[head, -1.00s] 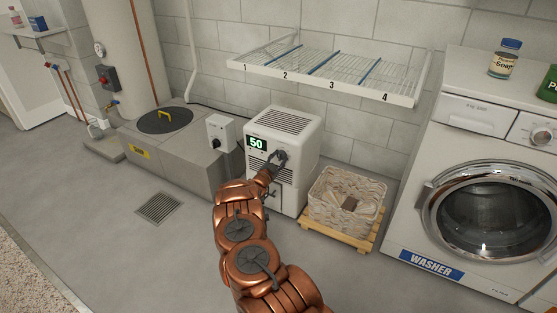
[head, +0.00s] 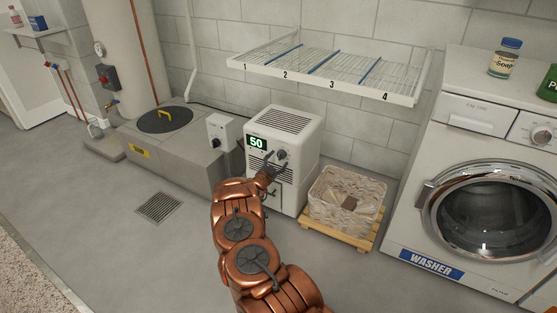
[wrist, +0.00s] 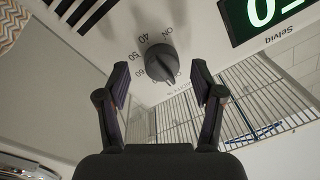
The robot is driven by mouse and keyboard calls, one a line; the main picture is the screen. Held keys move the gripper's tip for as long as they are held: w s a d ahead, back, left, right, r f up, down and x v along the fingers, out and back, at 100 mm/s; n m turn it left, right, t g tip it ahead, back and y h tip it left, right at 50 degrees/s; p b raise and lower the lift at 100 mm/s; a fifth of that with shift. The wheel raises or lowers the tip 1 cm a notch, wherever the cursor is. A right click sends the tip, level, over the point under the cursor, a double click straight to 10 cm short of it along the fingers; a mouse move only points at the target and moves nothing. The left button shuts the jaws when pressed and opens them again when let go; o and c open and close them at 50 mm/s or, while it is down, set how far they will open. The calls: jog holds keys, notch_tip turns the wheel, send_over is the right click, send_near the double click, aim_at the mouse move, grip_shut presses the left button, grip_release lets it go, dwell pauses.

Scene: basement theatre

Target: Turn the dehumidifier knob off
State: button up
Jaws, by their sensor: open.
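The white dehumidifier (head: 290,125) stands on the floor against the wall, its green display (head: 256,142) reading 50. Its dark round knob (head: 282,154) is on the front panel, right of the display. In the wrist view the knob (wrist: 162,62) shows close up, with ON, 40, 50 and 60 printed around it; its exact pointer setting is hard to tell. My gripper (head: 276,160) is right in front of the panel. In the wrist view my gripper (wrist: 160,78) is open, one finger to each side of the knob, with visible gaps and no contact seen.
A wicker basket (head: 322,205) on a wooden pallet (head: 340,237) stands right of the dehumidifier, then the washer (head: 490,205). A wire rack (head: 330,72) hangs above. A grey block with a round lid (head: 163,120) is to the left. The floor in front is clear.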

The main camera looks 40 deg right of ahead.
jog(key=v, duration=1)
jog(key=shift+a, duration=0.2)
jog(key=shift+r, duration=0.15)
